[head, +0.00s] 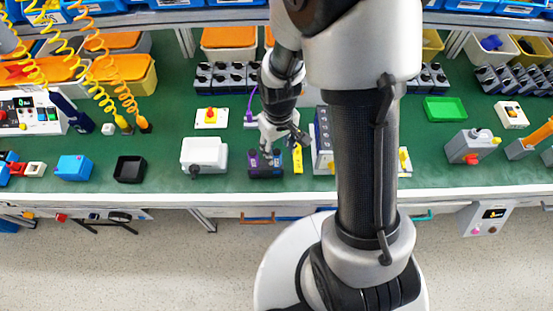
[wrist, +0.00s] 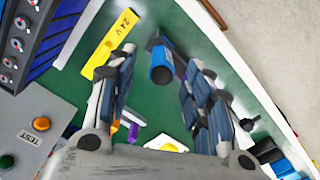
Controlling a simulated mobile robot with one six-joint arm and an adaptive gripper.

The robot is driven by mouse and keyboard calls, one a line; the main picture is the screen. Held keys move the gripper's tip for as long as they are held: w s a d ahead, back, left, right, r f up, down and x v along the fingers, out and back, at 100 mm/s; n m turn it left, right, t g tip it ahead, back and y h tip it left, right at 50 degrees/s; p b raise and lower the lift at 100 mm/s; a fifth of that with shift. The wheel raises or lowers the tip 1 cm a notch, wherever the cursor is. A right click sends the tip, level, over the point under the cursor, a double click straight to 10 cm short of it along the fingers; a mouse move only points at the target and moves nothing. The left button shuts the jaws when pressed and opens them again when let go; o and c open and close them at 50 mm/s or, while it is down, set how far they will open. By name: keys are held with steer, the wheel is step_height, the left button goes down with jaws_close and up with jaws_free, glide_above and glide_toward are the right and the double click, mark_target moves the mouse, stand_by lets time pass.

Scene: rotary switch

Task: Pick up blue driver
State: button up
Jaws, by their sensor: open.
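The blue driver (wrist: 161,66) appears in the wrist view as a short blue cylinder with a dark end. It lies in the gap near the tips of my gripper (wrist: 158,58), with a finger on each side. The fingers are open and I see no clear contact. In the head view my gripper (head: 265,153) points down at a dark block (head: 265,171) with purple-blue parts near the bench's front edge. The driver is not clearly distinguishable there.
A yellow 24 V strip (wrist: 108,42) lies close beside the left finger in the wrist view. A knobbed panel (head: 322,133) stands right of my gripper in the head view. A white box (head: 204,154) stands to its left. The green bench (head: 225,187) is bare along its front edge.

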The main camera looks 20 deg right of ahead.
mark_target(277, 163)
steer(key=f, duration=0.1)
steer(key=f+b, duration=0.1)
steer(key=f, duration=0.1)
steer(key=f+b, duration=0.1)
steer(key=f, duration=0.1)
steer(key=shift+w+a, duration=0.25)
steer(key=shift+w, duration=0.15)
steer(key=shift+c, duration=0.5)
jaws_close()
